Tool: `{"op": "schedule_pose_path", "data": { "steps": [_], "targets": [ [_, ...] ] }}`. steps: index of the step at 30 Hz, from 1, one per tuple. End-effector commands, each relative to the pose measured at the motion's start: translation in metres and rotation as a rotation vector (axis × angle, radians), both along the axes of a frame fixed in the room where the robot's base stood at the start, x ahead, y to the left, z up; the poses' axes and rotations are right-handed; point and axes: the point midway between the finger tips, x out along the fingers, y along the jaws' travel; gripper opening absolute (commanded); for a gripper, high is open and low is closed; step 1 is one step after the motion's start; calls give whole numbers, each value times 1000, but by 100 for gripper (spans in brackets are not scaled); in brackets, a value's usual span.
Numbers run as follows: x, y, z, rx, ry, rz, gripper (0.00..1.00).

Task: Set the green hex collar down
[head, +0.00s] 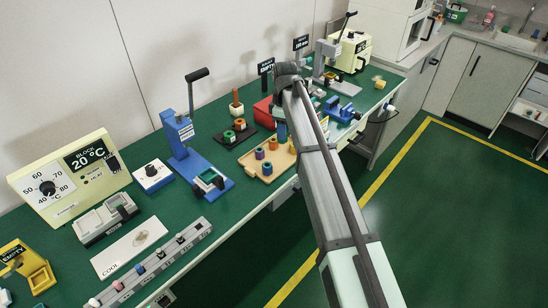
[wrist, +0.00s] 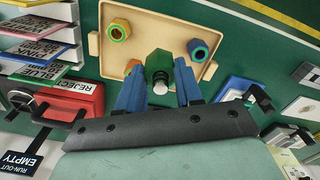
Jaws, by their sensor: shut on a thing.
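The green hex collar (wrist: 158,62) is between the two blue fingers of my gripper (wrist: 157,68) in the wrist view, and the gripper is shut on it. It is in front of the tan tray (wrist: 225,14); I cannot tell whether it touches the tray. A dark, pale-tipped round part shows at the collar's near side. In the head view the tan tray (head: 253,175) lies at the bench's front edge, and my arm hides most of the gripper and the collar.
On the tray are a yellow collar with a green ring (wrist: 119,29), a blue collar (wrist: 198,49) and a partly hidden orange one (wrist: 132,65). A red reject box (wrist: 75,100) stands beside it. A blue lever press (head: 190,150) stands left of the tray.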

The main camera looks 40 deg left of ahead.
Motion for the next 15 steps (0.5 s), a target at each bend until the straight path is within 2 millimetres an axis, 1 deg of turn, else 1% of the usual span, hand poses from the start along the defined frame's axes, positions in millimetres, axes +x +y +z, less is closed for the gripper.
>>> {"op": "schedule_pose_path", "data": {
  "steps": [5,8,11,15],
  "targets": [
    [0,1,-1,3,-2,70,5],
    [0,1,-6,2,-2,85,5],
    [0,0,-17,2,-1,88,5],
    [0,0,-40,2,0,87,5]
  ]
}}
